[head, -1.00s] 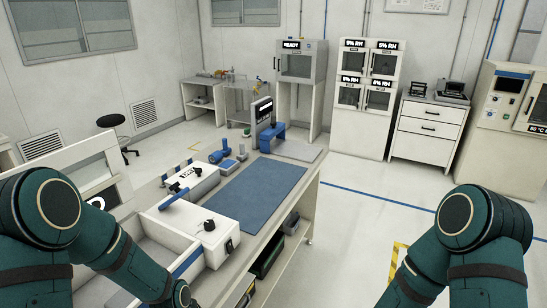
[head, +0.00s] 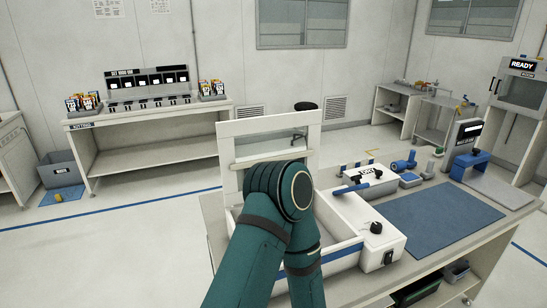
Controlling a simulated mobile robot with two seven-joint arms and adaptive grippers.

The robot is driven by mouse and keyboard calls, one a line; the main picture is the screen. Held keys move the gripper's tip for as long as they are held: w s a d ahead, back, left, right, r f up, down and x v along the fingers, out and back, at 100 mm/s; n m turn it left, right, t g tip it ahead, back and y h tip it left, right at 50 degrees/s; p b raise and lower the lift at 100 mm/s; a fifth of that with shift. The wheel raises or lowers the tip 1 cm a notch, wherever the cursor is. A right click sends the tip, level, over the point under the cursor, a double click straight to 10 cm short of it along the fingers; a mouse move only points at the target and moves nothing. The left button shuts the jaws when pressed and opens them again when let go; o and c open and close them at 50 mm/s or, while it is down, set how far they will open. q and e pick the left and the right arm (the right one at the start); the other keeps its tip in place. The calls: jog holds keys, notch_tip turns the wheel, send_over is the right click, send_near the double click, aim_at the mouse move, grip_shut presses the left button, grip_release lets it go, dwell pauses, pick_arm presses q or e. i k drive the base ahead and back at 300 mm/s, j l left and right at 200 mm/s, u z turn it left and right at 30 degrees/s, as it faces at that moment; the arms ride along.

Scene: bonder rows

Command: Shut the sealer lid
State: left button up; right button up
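The sealer is a white machine on the bench, with an open-topped tray whose rim (head: 349,252) has a blue band, and a control block (head: 362,222) with a black knob and a blue bar on its right. A white framed lid with a clear window (head: 285,146) stands raised, close to upright, behind the tray. My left arm crosses in front of the tray and the lid's lower part, hiding much of both. My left gripper is hidden; I cannot tell whether it touches the lid. My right gripper is out of view.
A blue mat (head: 440,218) lies on the bench right of the sealer. Blue tools (head: 404,163) and a small screen stand (head: 467,135) are behind it. A shelf bench (head: 150,114) with bins stands at the back left. The floor on the left is mostly clear.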

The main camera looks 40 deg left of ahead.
aim_at(226, 131)
jog(key=k, duration=0.85)
jog(key=k+z, duration=0.1)
jog(key=z, duration=0.25)
jog(key=k+z, duration=0.15)
jog(key=z, duration=0.25)
jog(key=k+l+z, duration=0.1)
jog(key=z, duration=0.25)
jog(key=j+z, duration=0.15)
jog(key=j, duration=0.25)
jog(key=k+j+z, duration=0.15)
jog(key=j, duration=0.25)
jog(key=k+j, duration=0.1)
jog(key=j, duration=0.4)
jog(key=k+j, duration=0.1)
jog(key=j, duration=0.35)
jog(key=k+j, duration=0.15)
jog(key=j, duration=0.35)
jog(key=k+j, duration=0.1)
jog(key=j, duration=0.4)
jog(key=k+j, duration=0.1)
jog(key=j, duration=0.35)
jog(key=k+j, duration=0.1)
jog(key=j, duration=0.4)
jog(key=k+j, duration=0.15)
jog(key=j, duration=0.35)
jog(key=k+j, duration=0.1)
jog(key=j, duration=0.35)
